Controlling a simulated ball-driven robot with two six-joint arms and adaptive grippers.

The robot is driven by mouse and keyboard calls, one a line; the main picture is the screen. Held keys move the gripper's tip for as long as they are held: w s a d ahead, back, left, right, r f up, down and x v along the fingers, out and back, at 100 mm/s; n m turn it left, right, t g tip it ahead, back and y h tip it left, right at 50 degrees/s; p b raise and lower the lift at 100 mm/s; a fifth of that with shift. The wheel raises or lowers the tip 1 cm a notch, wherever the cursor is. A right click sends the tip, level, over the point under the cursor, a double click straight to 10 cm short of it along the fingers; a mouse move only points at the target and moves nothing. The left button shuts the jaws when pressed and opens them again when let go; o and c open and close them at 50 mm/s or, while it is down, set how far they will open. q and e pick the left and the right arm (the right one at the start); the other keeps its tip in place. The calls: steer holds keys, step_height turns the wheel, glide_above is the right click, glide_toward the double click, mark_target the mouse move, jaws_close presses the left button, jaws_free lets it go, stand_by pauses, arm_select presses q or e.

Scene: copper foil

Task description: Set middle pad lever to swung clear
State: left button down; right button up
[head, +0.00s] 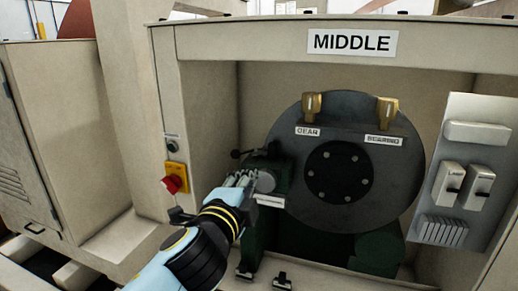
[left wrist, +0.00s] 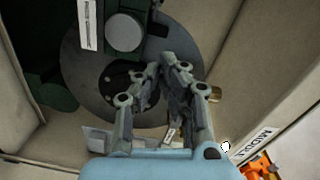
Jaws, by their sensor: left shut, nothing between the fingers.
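The MIDDLE bay holds a large dark disc (head: 392,178) with a black bolted hub. At its left edge sits a green pad housing (head: 270,165) with a grey round end and a white label plate below. A thin dark lever (head: 243,153) with a ball knob sticks out left from the housing top. My left gripper (head: 250,180) is shut and empty, just in front of the housing and below the lever. I cannot tell whether it touches. In the left wrist view my gripper (left wrist: 167,72) points toward the disc (left wrist: 86,52), beside the grey round end (left wrist: 122,32). My right gripper is out of view.
A red stop button (head: 173,184) on a yellow plate is on the left post, close to my left forearm. Two brass fittings (head: 311,104) (head: 387,110) sit at the disc's top. A pale switch panel (head: 466,180) stands at right. The bay's side walls bound the space.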

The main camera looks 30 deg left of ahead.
arm_select(q)
glide_toward(249, 152)
steer(key=w+d+r, duration=0.1)
steer(key=w+d, duration=0.3)
steer(key=shift+w+a+f+p, duration=0.1)
steer(key=shift+a+f+p, duration=0.1)
steer(key=shift+a, duration=0.75)
steer(key=shift+w+a+f+p, duration=0.1)
steer(key=shift+a+f+p, duration=0.1)
steer(key=shift+a, duration=0.7)
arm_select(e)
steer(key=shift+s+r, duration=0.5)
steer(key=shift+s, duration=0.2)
arm_select(q)
steer(key=shift+a, duration=0.1)
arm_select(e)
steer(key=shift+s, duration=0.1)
